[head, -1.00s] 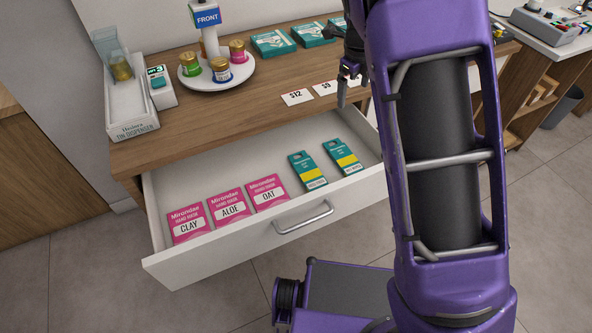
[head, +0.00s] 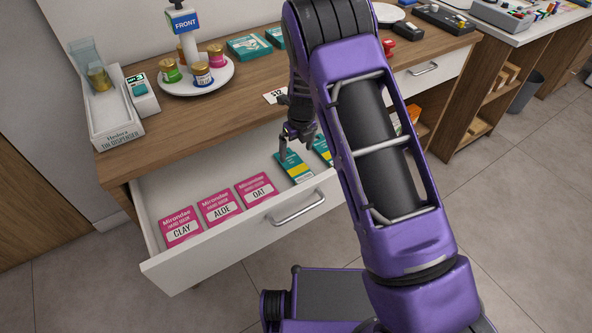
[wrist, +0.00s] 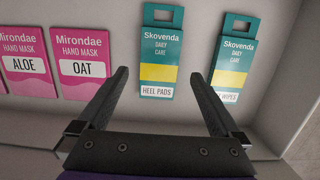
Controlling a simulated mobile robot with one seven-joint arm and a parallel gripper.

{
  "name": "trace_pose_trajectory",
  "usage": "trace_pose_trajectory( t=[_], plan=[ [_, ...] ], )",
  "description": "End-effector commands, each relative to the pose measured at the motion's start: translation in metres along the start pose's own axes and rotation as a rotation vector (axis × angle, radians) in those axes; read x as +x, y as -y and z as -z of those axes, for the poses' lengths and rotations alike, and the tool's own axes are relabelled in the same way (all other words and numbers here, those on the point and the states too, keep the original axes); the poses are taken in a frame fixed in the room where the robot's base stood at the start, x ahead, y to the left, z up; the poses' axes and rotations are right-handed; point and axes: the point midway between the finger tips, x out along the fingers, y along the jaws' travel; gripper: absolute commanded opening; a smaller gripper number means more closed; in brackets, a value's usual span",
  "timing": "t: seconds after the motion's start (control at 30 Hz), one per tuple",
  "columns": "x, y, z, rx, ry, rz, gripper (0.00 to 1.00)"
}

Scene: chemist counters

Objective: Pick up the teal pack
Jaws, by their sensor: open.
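Two teal packs with yellow bands lie in the open drawer. The left one, the HEEL PADS pack (head: 296,170), also shows in the wrist view (wrist: 160,50). The right one (head: 322,150) is partly hidden by my arm in the head view; in the wrist view (wrist: 234,52) its label ends in "WIPES", partly covered by a finger. My gripper (head: 296,146) is open and empty, above the drawer near the HEEL PADS pack. In the wrist view its fingertips (wrist: 160,74) stand apart on either side of that pack, not touching it as far as I can tell.
Pink hand-mask packs, CLAY (head: 181,227), ALOE (head: 220,206) and OAT (head: 256,189), lie left in the drawer (head: 165,262). The counter above holds a tin dispenser (head: 118,135), a round stand with jars (head: 222,86) and flat teal boxes (head: 249,47).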

Motion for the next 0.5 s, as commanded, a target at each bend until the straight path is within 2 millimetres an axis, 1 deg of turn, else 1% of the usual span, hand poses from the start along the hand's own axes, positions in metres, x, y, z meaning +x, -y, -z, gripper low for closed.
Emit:
trace_pose_trajectory(
  t=[0.03,0.1,0.27,0.5],
  plan=[
    [0.008,0.000,0.000,0.000,-0.001,0.000,1.00],
    [0.014,0.001,0.000,0.000,0.000,0.001,1.00],
    [0.023,0.001,-0.001,0.000,0.000,0.001,1.00],
    [0.058,0.000,-0.003,-0.001,-0.001,0.000,1.00]
  ],
)
